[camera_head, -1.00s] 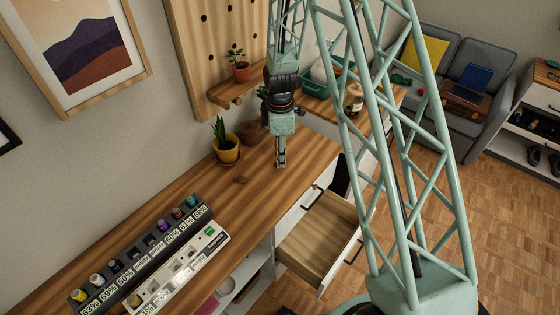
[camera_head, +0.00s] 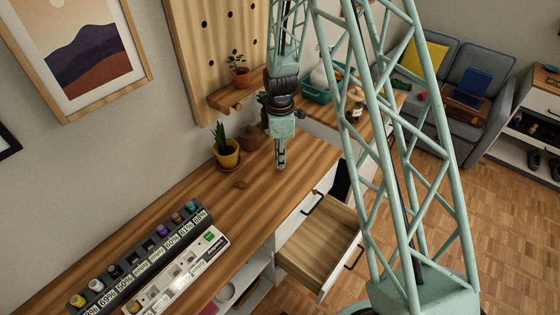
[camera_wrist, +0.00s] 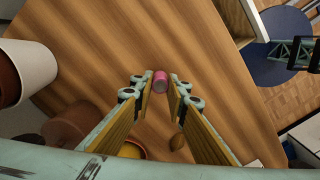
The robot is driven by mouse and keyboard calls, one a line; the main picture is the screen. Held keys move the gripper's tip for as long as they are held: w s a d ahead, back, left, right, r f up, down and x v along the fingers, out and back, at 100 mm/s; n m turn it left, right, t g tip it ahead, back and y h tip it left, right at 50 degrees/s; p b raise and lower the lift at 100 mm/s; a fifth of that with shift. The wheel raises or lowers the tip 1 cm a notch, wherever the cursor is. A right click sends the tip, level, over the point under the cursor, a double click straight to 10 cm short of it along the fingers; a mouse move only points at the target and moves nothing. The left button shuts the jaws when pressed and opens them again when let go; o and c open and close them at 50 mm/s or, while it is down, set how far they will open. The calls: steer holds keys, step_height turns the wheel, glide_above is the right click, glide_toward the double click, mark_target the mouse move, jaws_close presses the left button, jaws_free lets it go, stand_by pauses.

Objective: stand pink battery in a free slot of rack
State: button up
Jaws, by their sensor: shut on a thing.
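The pink battery (camera_wrist: 160,80) is held between my fingertips in the wrist view, with its round end showing. My gripper (camera_wrist: 160,88) is shut on it; in the head view my gripper (camera_head: 280,164) hangs pointing down over the wooden desk, well to the right of the rack. There the battery is too small to make out. The rack (camera_head: 128,277) is a long dark block at the lower left with labels along its front. It holds yellow, white and black batteries at the near end and purple, brown and teal ones at the far end. Slots between these groups look empty.
A small brown object (camera_head: 241,184) and a yellow plant pot (camera_head: 228,155) stand between rack and gripper. A drawer (camera_head: 320,246) is open below the desk's front edge.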

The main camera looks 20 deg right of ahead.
steer(key=shift+r, duration=1.15)
steer(key=shift+s+r, duration=0.1)
steer(key=shift+s, duration=0.05)
steer(key=s+r, duration=0.1)
steer(key=s, duration=1.4)
steer(key=shift+s+a+r, duration=0.15)
steer(key=shift+s+r, duration=0.1)
steer(key=shift+s, duration=0.05)
